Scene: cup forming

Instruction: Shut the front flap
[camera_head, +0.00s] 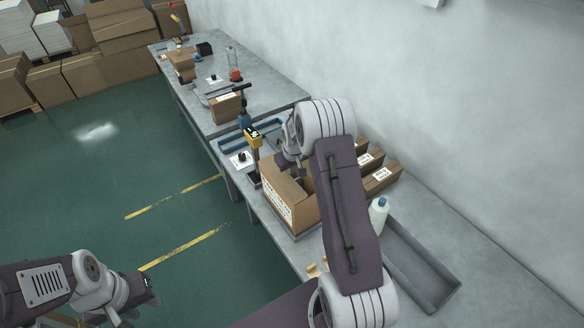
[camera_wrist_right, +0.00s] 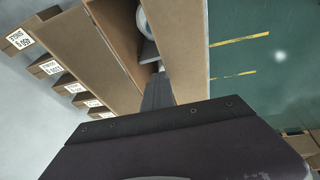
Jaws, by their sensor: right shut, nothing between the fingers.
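An open cardboard box (camera_head: 278,204) stands on the workbench under my right arm, with a label on its side facing the floor. A flap edge stands raised at its top, partly covered by my arm; I cannot tell for sure which flap is the front one. In the right wrist view, brown box panels (camera_wrist_right: 192,45) lie on both sides of my right gripper (camera_wrist_right: 158,80). Its fingers are together and empty, pointing down at the box. My left gripper (camera_head: 146,288) hangs over the floor at lower left, away from the box; its jaw opening is unclear.
Several small labelled cartons (camera_head: 380,180) stand behind the box. A white bottle (camera_head: 377,213) and a long grey tray (camera_head: 436,292) are to its right. A yellow-black device on a stand (camera_head: 253,140) is close on the left.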

